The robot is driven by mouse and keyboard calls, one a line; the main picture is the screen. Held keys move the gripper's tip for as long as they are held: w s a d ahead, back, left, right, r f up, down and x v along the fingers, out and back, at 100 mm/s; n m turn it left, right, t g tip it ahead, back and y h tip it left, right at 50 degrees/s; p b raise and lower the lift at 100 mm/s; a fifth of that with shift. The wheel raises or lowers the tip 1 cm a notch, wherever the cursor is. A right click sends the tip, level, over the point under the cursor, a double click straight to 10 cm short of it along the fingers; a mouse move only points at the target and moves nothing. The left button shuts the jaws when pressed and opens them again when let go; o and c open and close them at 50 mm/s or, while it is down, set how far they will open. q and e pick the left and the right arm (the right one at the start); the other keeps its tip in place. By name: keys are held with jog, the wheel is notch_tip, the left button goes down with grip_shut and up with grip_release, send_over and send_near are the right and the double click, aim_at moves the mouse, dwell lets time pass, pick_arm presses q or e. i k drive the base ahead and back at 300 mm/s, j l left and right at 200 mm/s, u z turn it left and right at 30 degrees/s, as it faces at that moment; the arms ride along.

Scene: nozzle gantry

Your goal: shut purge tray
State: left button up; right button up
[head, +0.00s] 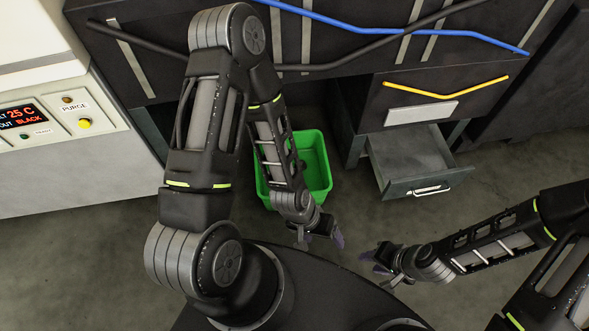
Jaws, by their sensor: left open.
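The purge tray appears to be the grey drawer (428,181) low under the right part of the dark machine. It is pulled out, with its bare inside showing and a light bar handle (431,190) on its front. My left gripper (324,236) is open and empty, to the left of the drawer and a little lower in the picture, apart from it. My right gripper (377,264) is below and left of the drawer, also apart from it. Its fingers are small and dark, so I cannot tell whether they are open.
A green bin (318,163) stands on the floor left of the drawer, partly hidden by my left arm. A white cabinet with a purge panel (75,115) stands at the left. Blue, black and yellow cables cross the dark machine. Floor is clear before the drawer.

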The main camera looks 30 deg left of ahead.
aim_at(418, 161)
jog(key=i+l, duration=0.15)
jog(key=i, duration=0.35)
jog(key=i+l+z, duration=0.1)
jog(key=i, duration=0.4)
